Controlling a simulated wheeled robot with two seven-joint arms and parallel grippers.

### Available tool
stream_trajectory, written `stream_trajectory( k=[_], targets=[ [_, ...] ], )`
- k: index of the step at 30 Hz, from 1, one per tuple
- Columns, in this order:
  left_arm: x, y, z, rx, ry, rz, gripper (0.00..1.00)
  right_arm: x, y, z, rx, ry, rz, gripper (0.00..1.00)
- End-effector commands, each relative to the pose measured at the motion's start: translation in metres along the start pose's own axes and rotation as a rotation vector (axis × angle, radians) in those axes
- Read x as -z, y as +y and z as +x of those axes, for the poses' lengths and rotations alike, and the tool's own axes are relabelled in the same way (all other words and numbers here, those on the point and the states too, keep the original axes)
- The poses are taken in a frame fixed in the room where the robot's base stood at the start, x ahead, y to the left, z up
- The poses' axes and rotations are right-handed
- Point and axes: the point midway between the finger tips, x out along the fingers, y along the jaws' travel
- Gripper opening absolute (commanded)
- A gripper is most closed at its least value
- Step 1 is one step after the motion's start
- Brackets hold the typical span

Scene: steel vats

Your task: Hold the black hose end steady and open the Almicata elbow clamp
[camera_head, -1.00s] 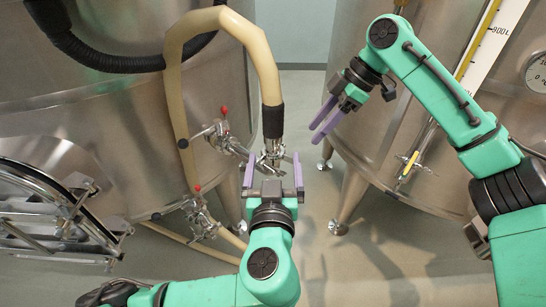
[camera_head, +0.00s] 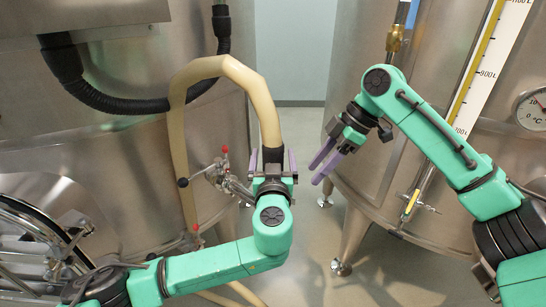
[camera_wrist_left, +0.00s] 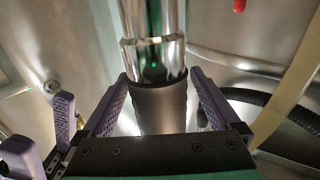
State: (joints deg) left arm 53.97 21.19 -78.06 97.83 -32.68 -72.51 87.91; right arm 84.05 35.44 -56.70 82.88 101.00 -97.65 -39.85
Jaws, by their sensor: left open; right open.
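The black hose end (camera_head: 272,156), a dark cuff on a beige hose, hangs between the two purple fingers of my left gripper (camera_head: 273,166). The left wrist view shows the cuff (camera_wrist_left: 160,105) between the open fingers, with a shiny steel fitting (camera_wrist_left: 152,45) beyond it. Whether the fingers touch the cuff cannot be told. Steel elbow fittings (camera_head: 237,186) show just left of the left gripper in the head view; the clamp itself is mostly hidden by the gripper. My right gripper (camera_head: 325,166) is open and empty, to the right of the left gripper.
Steel vats stand left (camera_head: 110,150) and right (camera_head: 380,190). A red-handled valve (camera_head: 219,168) sits left of the left gripper. A thick black hose (camera_head: 110,102) crosses the left vat.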

Motion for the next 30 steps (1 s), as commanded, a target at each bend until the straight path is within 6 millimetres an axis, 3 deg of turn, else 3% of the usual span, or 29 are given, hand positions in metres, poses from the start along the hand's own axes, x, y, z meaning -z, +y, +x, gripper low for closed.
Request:
stream_trajectory(
  k=[4, 9, 12, 14, 15, 16, 20, 25, 30],
  targets=[
    [0.0, 0.0, 0.0, -0.001, 0.0, 0.0, 0.96, 0.0, 0.0, 0.0, 0.0, 0.0, 0.0, 0.5],
    [0.0, 0.0, -0.001, -0.001, 0.0, 0.0, 0.31, 0.0, 0.0, 0.0, 0.0, 0.0, 0.0, 0.5],
    [0.0, 0.0, -0.001, -0.001, 0.0, 0.0, 0.0, 0.0, 0.0, 0.0, 0.0, 0.0, 0.0, 0.5],
    [0.0, 0.0, -0.001, -0.001, 0.0, 0.0, 0.0, 0.0, 0.0, 0.0, 0.0, 0.0, 0.0, 0.5],
    [0.0, 0.0, -0.001, -0.001, 0.0, 0.0, 0.0, 0.0, 0.0, 0.0, 0.0, 0.0, 0.0, 0.46],
    [0.0, 0.0, -0.001, 0.0, 0.0, 0.0, 0.0, 0.0, 0.0, 0.0, 0.0, 0.001, 0.0, 0.36],
    [-0.001, 0.0, -0.001, 0.0, 0.0, 0.0, 0.0, 0.004, -0.004, 0.014, 0.02, 0.053, -0.017, 0.36],
    [-0.001, 0.0, -0.001, 0.0, -0.001, 0.0, 0.0, 0.022, -0.023, 0.059, 0.066, 0.305, -0.061, 0.36],
    [-0.001, 0.0, -0.001, 0.0, -0.001, 0.0, 0.0, 0.029, -0.041, 0.082, 0.028, 0.63, -0.041, 0.36]
  ],
)
